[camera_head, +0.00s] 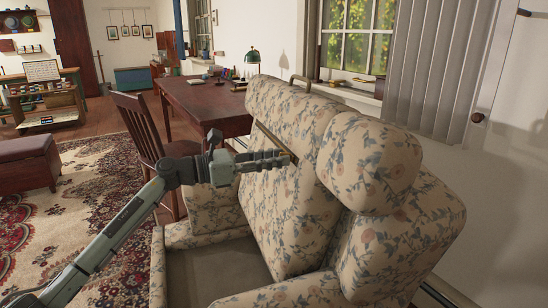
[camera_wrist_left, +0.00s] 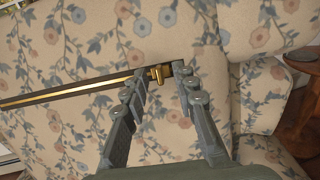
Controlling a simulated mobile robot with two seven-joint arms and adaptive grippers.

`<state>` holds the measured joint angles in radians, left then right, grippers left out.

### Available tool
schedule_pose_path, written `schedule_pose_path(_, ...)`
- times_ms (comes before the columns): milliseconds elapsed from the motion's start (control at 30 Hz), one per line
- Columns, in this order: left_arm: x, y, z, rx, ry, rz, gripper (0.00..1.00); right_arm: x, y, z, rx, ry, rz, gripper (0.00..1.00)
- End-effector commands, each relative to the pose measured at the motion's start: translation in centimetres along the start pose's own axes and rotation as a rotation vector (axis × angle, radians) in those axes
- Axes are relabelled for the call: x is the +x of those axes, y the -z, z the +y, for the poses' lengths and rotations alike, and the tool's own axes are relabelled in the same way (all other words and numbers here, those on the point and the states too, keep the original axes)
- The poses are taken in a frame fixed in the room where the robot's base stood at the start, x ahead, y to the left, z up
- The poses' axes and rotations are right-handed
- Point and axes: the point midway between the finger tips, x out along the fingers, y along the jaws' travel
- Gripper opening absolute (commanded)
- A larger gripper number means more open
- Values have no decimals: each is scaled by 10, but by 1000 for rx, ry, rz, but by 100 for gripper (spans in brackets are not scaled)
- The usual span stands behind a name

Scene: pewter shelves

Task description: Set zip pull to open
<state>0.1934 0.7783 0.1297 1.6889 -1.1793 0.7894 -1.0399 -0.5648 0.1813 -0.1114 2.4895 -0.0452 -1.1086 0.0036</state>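The zip pull (camera_wrist_left: 157,75) is a small brass piece at the right part of a straight brass zip (camera_wrist_left: 70,93) in floral fabric. In the head view the zip (camera_head: 266,132) runs slanting across the upright floral piece (camera_head: 300,210), down to my left gripper. My left gripper (camera_head: 290,157) is at the zip's lower end and covers the pull there. In the left wrist view its two fingertips (camera_wrist_left: 162,76) stand apart, one on each side of the pull; I cannot tell whether either touches it. My right gripper is not in view.
The upright floral piece has a handle (camera_head: 299,82) on top and stands on a floral armchair (camera_head: 405,245). A dark wooden chair (camera_head: 140,125) and a desk (camera_head: 205,98) stand behind my left arm.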

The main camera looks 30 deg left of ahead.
Motion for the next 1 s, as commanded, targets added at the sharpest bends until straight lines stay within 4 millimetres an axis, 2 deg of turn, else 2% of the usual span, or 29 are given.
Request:
schedule_pose_path(167, 0, 0, 0, 0, 0, 0, 28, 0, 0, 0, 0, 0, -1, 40)
schedule_pose_path(400, 0, 0, 0, 0, 0, 1, 0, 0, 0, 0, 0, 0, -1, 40)
schedule_pose_path(900, 0, 1, 1, 0, 0, 1, 0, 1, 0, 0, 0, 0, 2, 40)
schedule_pose_path(1000, 0, 1, 3, 0, -1, 1, 0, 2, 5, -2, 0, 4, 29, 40)
